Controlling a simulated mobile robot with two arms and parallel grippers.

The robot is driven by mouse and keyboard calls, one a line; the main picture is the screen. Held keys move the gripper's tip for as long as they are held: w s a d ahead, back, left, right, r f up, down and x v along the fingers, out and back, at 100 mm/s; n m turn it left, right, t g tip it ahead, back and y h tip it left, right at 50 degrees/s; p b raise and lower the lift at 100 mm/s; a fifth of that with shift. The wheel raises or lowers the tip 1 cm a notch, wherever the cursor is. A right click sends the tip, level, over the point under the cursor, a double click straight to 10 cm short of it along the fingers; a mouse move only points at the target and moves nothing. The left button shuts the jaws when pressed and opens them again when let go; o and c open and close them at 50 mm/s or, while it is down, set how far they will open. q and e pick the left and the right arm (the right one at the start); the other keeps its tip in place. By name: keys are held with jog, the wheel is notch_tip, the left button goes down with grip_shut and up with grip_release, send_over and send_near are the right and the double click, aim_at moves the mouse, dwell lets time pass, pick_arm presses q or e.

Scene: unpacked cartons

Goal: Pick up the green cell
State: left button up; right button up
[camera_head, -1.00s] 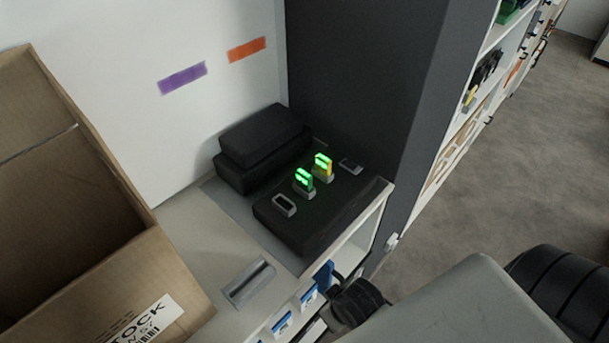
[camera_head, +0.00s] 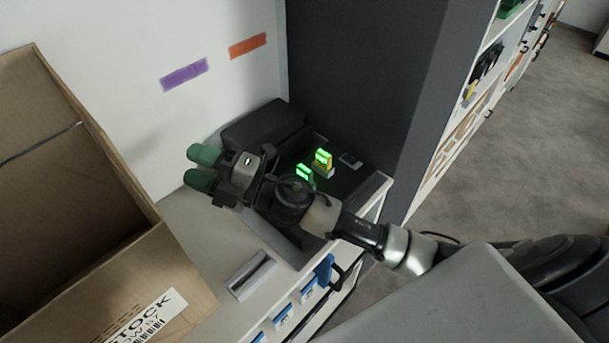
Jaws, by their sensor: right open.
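The green cell (camera_head: 304,172) stands upright in a black charger block (camera_head: 351,182) on the shelf top, with its green light showing. My right arm hides its lower part. A yellow cell (camera_head: 323,160) with a green-lit top stands just behind it to the right. My right gripper (camera_head: 203,167) reaches across from the right, with its green-tipped fingers pointing left, past the cells. It is open and holds nothing. My left gripper is not in view.
An open cardboard carton (camera_head: 150,265) fills the left side. A grey holder (camera_head: 251,275) lies on the shelf top near its front edge. A black box (camera_head: 268,128) stands behind my right gripper, and a dark panel (camera_head: 365,80) rises beyond the charger.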

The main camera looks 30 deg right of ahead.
jog(key=s+a+f+n+g+y, duration=0.1)
jog(key=a+f+n+g, duration=0.15)
jog(key=n+g, duration=0.6)
jog(key=n+g+h, duration=0.5)
jog(key=n+h, duration=0.1)
jog(key=h, duration=1.1)
send_over(304, 168)
jog(key=f, duration=0.5)
jog(key=shift+w+d, duration=0.15)
jog(key=shift+w, duration=0.2)
jog(key=shift+h, duration=0.3)
notch_tip(304, 168, down, 5)
jog(key=shift+d+r+p, duration=0.1)
jog(key=shift+r+p, duration=0.1)
jog(key=shift+p, duration=0.8)
jog(key=shift+f, duration=0.3)
jog(key=f+p, duration=0.2)
jog(key=f, duration=0.1)
jog(key=s+f+p, duration=0.1)
jog(key=shift+a+f, duration=0.2)
jog(key=shift+f, duration=0.2)
jog(key=shift+w+f, duration=0.15)
jog(key=shift+f, duration=0.15)
grip_shut()
